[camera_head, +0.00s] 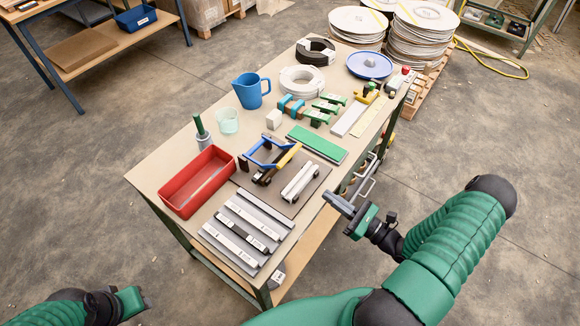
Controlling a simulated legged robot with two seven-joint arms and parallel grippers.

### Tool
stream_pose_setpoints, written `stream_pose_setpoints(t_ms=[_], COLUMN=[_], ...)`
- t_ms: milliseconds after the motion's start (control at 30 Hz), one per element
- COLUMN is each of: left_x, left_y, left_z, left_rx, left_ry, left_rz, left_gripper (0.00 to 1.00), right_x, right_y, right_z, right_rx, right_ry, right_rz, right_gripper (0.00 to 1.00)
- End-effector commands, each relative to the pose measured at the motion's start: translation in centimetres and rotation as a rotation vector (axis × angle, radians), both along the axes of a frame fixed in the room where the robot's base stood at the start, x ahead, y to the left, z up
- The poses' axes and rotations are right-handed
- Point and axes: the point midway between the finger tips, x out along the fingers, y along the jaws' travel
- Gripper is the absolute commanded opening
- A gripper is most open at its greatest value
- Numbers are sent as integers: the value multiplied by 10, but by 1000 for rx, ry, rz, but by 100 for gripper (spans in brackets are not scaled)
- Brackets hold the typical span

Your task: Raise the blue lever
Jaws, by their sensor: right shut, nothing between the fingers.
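A blue frame-like lever (256,155) stands on a small device with a yellow handle (289,156). The device sits on a dark plate (312,187) near the middle of the table. The lever looks low and tilted; its exact angle is hard to tell.
A red tray (233,166) stands left of the device, and metal bars (232,235) lie in front.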

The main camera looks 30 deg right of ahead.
Motion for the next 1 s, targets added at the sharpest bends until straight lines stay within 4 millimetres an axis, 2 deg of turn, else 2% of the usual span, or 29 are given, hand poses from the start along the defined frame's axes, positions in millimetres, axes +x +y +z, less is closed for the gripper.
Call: stream_pose_setpoints(t_ms=[200,333,767,833,1000], left_x=[0,0,0,0,0], left_y=[0,0,0,0,0], left_z=[0,2,9,14,18], left_rx=[0,0,0,0,0], left_ry=[0,0,0,0,0], left_rz=[0,0,0,0,0], left_gripper=[37,37,37,37,37], right_x=[1,11,92,99,109], right_y=[0,4,40,41,45], right_z=[0,2,20,33,49], right_rx=[0,1,-2,-4,-1], right_ry=[2,2,1,2,2], right_rz=[5,7,11,10,8], right_gripper=[0,0,0,0,0])
